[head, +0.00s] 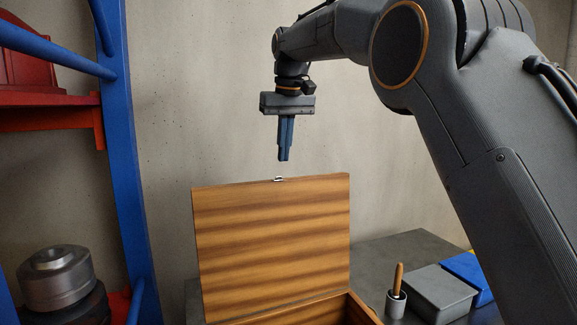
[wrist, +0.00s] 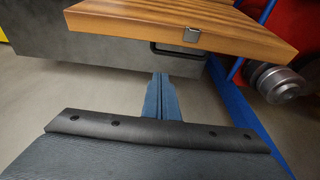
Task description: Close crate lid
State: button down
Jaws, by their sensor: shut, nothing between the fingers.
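The wooden crate's lid (head: 270,240) stands open and upright in the head view, with a small metal latch (head: 279,179) on its top edge. Part of the crate body (head: 335,312) shows at the bottom of the head view; the rest is cut off. My gripper (head: 283,160) is shut and empty, pointing down just above the lid's top edge, apart from it in the picture. In the wrist view the shut fingers (wrist: 161,76) point toward the lid (wrist: 215,25), whose edge and latch (wrist: 190,32) lie beyond the fingertips.
A blue frame (head: 125,160) with red parts stands at left, beside a metal rotor (head: 55,278). On the dark bench (head: 405,250) at right are a cup with a wooden-handled tool (head: 396,300), a grey box (head: 438,292) and a blue box (head: 468,275).

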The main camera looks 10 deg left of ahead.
jog(key=shift+s+d+f+p, duration=0.25)
jog(key=shift+s+f+p, duration=0.15)
jog(key=shift+f+p, duration=0.3)
jog(key=shift+s+d+f+p, duration=0.3)
jog(key=shift+s+f+p, duration=0.15)
jog(key=shift+f, duration=0.3)
jog(key=shift+s+d+f+p, duration=0.25)
jog(key=shift+s+f+p, duration=0.1)
jog(key=shift+f+p, duration=0.35)
